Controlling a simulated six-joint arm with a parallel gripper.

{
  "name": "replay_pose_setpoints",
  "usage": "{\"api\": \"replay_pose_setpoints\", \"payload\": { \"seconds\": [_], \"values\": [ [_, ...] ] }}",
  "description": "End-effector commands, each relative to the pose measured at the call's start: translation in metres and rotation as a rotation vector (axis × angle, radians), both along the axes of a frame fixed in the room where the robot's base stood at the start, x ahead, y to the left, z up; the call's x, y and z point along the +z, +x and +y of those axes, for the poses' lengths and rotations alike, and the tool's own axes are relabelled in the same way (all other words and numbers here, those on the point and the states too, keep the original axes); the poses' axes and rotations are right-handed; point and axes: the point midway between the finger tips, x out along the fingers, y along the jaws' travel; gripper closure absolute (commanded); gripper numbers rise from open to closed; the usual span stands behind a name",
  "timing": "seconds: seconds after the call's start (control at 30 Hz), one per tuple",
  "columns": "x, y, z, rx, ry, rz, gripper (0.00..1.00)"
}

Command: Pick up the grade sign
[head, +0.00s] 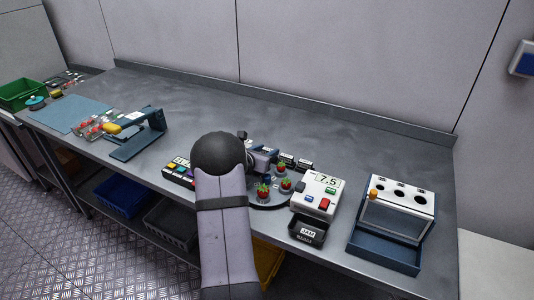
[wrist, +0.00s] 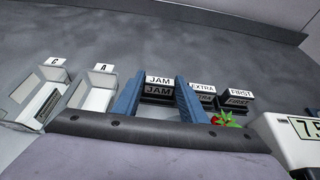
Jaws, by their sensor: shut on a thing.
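A grade sign reading JAM (wrist: 159,90), a dark block with a white top strip, sits between the two blue fingers of my gripper (wrist: 160,79) in the wrist view. My gripper is shut on it. To its right stand the EXTRA sign (wrist: 202,87), partly hidden by the right finger, and the FIRST sign (wrist: 238,97). In the head view my gripper (head: 265,157) is at the middle of the bench, mostly behind my arm. Two signs (head: 296,162) show just right of it; the held sign is not clear there.
White bins marked C (wrist: 42,100) and A (wrist: 94,92) stand left of the gripper. A turntable (head: 270,205) with strawberries, a scale reading 7.5 (head: 318,193) and a black JAM bin (head: 307,232) lie nearby. A white rack with holes (head: 398,215) stands far right. The bench behind is clear.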

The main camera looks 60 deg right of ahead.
Motion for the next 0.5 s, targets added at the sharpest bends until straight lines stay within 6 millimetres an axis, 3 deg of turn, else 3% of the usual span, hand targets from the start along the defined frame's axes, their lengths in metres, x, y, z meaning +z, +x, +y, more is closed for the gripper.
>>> {"api": "replay_pose_setpoints", "payload": {
  "seconds": [0.17,0.5],
  "values": [
    [0.018,0.000,0.000,0.000,-0.003,-0.002,0.83],
    [0.075,0.000,0.000,0.001,-0.004,-0.004,0.83]
  ]
}}
